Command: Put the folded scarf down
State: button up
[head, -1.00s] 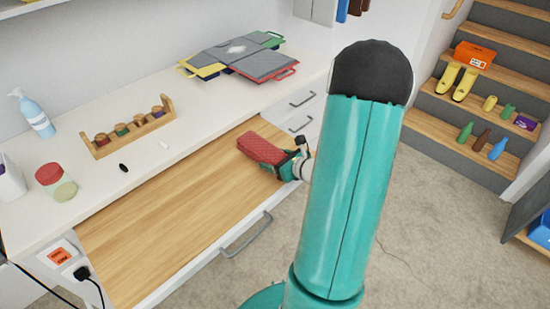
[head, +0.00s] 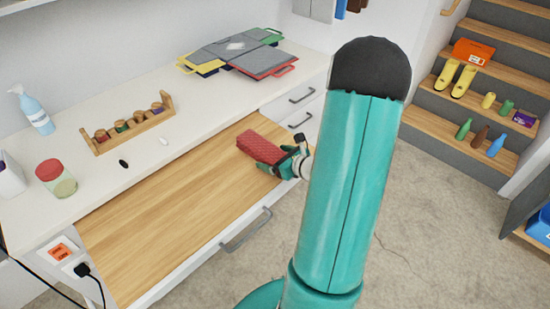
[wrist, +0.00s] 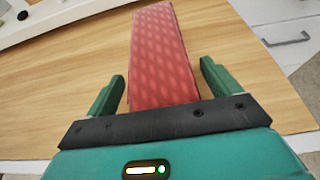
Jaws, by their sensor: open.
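The folded scarf (head: 261,147) is a red patterned block near the right end of the pulled-out wooden surface. It also shows in the wrist view (wrist: 162,55), lengthwise between my fingers. My gripper (head: 283,164) is at the scarf's near right end. In the wrist view my gripper (wrist: 162,85) is open, with a finger on each side of the scarf and gaps between the fingers and its sides. The scarf appears to rest on the wooden surface (head: 170,218). Its near end is hidden behind the gripper's dark front bar.
The wooden surface left of the scarf is clear. Stairs (head: 470,130) with several items stand at right.

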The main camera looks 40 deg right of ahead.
jog(key=v, duration=1.2)
jog(key=w+a+r+n+g+y, duration=0.2)
jog(key=a+r+n+g+y, duration=0.15)
jog(key=a+n, duration=0.6)
jog(key=w+a+r+n+g+y, duration=0.3)
jog(key=a+r+n, duration=0.3)
jog(key=a, duration=0.6)
jog(key=s+a+r+n+h, duration=0.3)
jog(key=a+r+n, duration=0.1)
jog(key=n, duration=0.6)
jog(key=s+a+r+n+g+h, duration=0.1)
jog(key=s+a+r+n+h, duration=0.3)
jog(key=n, duration=0.6)
jog(key=shift+a+r, duration=0.65)
jog(key=shift+a, duration=0.3)
